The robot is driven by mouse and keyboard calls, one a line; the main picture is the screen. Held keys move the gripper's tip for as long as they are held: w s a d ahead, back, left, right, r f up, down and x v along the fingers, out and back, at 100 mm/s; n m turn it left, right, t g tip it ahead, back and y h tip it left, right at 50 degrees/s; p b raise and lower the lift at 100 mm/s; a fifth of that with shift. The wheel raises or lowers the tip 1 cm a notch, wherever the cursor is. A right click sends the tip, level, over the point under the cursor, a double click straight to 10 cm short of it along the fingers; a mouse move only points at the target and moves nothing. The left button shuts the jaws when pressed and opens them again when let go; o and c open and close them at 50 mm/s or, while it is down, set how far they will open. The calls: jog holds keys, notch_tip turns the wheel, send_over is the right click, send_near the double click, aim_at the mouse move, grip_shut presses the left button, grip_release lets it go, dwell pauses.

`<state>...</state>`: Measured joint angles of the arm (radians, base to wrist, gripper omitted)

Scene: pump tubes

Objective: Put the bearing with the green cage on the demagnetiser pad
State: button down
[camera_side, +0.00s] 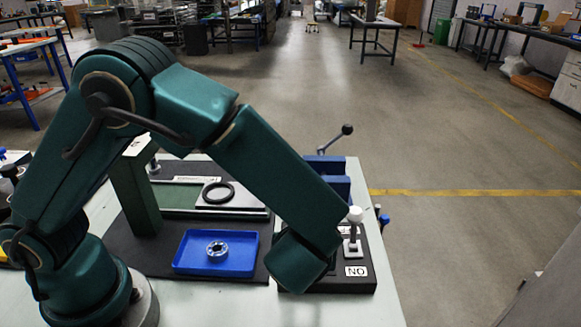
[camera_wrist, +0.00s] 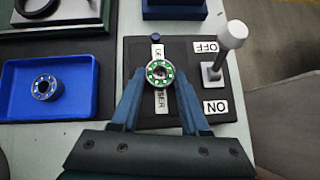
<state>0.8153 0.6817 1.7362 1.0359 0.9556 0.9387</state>
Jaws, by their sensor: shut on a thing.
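The bearing with the green cage (camera_wrist: 153,64) shows in the wrist view as a silver ring with green between its balls. My gripper (camera_wrist: 160,76) is shut on it, with one blue finger at each side. The bearing is over the black demagnetiser box (camera_wrist: 180,55), in front of its white label strip (camera_wrist: 161,101). I cannot tell whether it touches the surface below. I cannot make out the pad, which the bearing may cover. In the side view my arm hides the gripper and bearing; part of the demagnetiser box (camera_side: 327,284) shows.
A white-knobbed lever (camera_wrist: 229,42) stands right of the bearing, between OFF and ON labels. A blue tray (camera_wrist: 70,108) at left holds another bearing (camera_wrist: 46,87) with a bluish cage. A black ring (camera_side: 205,193) lies on a plate; a blue vise (camera_side: 333,172) stands behind.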

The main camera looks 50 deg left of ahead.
jog(key=shift+c, duration=2)
grip_release()
jog(key=shift+f, duration=0.1)
jog(key=shift+r, duration=0.35)
jog(key=v, duration=1.1)
jog(key=s+a+r+n+h, duration=0.1)
jog(key=a+n, duration=0.3)
jog(key=n, duration=0.5)
jog(key=s+a+r+n+g+h, duration=0.1)
jog(key=s+a+n, duration=0.3)
jog(key=n, duration=0.6)
jog(key=s+a+r+n+h, duration=0.2)
jog(key=a+n, duration=0.3)
jog(key=n, duration=0.4)
jog(key=shift+s+a+h, duration=0.15)
jog(key=shift+s+h, duration=0.25)
jog(key=shift+h, duration=0.4)
jog(key=shift+r, duration=0.1)
